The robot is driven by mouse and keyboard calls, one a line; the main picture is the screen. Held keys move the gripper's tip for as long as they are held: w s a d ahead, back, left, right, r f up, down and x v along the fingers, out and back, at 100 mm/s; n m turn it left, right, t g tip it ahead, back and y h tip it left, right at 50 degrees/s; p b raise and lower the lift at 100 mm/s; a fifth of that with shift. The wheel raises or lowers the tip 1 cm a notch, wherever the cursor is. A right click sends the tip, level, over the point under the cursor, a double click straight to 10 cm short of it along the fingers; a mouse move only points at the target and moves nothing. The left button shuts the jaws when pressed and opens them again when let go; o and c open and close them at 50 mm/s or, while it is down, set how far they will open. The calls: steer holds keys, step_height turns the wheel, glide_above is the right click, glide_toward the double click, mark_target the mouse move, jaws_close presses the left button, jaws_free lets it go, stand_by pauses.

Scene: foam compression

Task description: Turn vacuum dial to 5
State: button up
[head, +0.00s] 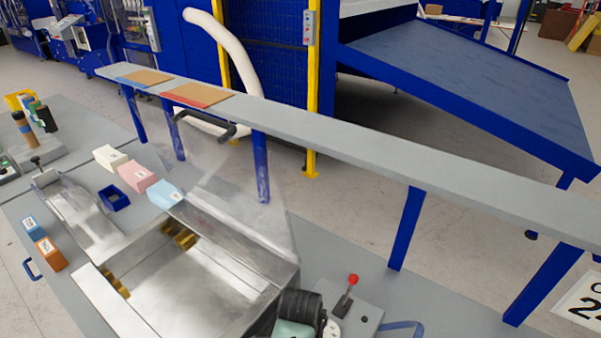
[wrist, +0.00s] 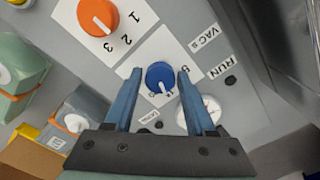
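In the wrist view, a round blue dial (wrist: 160,77) with a white pointer line sits on a white plate with small digits, partly hidden. The pointer faces the lower edge of the picture; I cannot read its number. A "VAC" label (wrist: 205,37) is on the panel, up and right of the dial. My gripper (wrist: 159,75) is open, its two blue fingers on either side of the blue dial. Narrow gaps seem to show between the fingertips and the dial. In the head view, my dark wrist shows at the bottom, and the dial is hidden.
An orange dial (wrist: 98,16) marked 1, 2, 3 is close by at upper left. A "RUN" label (wrist: 224,67), a black button (wrist: 230,80) and a white gauge (wrist: 199,110) lie right. In the head view, a red-knobbed lever (head: 351,284) stands beside my wrist, near the clear-lidded metal chamber (head: 190,280).

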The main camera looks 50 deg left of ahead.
jaws_close()
steer(key=shift+r+n, duration=0.1)
steer(key=shift+n, duration=0.2)
steer(key=n+p, duration=0.2)
steer(key=shift+d+n, duration=0.1)
steer(key=shift+n, duration=0.3)
steer(key=n+p, duration=0.1)
steer(key=n, duration=0.3)
steer(key=shift+p, duration=0.3)
steer(key=n+p, duration=0.1)
steer(key=n, duration=0.4)
steer(key=shift+w+n+p, duration=0.1)
steer(key=shift+n+p, duration=0.3)
steer(key=shift+n, duration=1.4)
